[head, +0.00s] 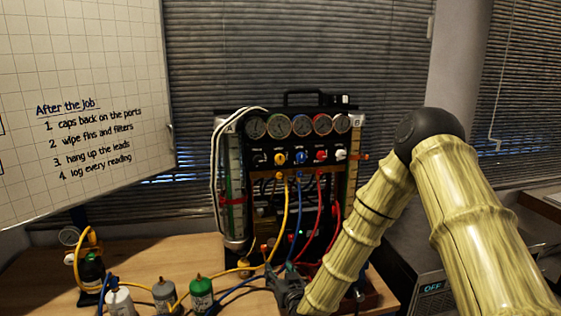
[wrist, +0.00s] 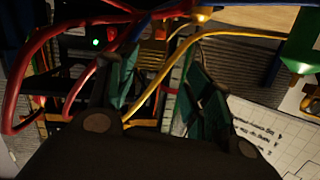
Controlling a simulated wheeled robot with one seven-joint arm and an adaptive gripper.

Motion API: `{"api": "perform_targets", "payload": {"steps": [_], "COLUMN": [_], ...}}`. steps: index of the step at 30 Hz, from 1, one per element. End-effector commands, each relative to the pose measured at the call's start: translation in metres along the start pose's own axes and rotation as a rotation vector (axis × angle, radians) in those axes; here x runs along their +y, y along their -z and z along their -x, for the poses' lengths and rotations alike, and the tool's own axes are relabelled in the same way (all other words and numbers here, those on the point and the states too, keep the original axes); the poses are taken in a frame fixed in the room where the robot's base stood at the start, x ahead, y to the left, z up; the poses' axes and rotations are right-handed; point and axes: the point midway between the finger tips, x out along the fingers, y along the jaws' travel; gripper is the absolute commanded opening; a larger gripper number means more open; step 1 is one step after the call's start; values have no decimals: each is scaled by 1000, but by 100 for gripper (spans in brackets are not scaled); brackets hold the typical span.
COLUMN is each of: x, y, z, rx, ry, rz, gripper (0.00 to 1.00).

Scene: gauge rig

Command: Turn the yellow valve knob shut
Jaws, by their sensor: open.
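The yellow valve knob (head: 279,158) is in the head view, in the row of knobs under the gauges on the black rig (head: 300,143). It sits between a black knob and a blue knob (head: 301,157). How far it is turned is too small to tell. My gripper (head: 287,286) is low in front of the rig, well below the knob and apart from it. In the wrist view my gripper (wrist: 157,75) has its fingers spread, with no knob between them. A yellow hose (wrist: 165,68) crosses the gap; I cannot tell its depth. I cannot make out the yellow knob there.
Yellow, blue and red hoses hang from the rig above and behind my gripper. A green canister (head: 201,295), a grey canister (head: 165,294) and a gauge bottle (head: 90,268) stand on the wooden table (head: 190,248) to the left. A red knob (head: 321,156) and a white knob (head: 341,154) are further right.

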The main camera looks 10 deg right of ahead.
Motion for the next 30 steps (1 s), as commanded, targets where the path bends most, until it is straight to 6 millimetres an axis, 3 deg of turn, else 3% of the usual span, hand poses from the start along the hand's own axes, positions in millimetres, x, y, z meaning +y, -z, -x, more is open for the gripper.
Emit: {"api": "perform_targets", "payload": {"steps": [1, 6, 10, 15, 20, 30], "x": [0, 3, 6, 9, 9, 14], "y": [44, 170, 233, 266, 276, 306], "z": [-14, -36, -37, -36, -45, -89], "rx": [97, 378, 517, 589, 593, 591], "ry": [-8, -46, -73, -89, -90, -90], "rz": [-4, -7, -10, -13, -13, -13], "gripper": [51, 51, 51, 51, 51, 51]}}
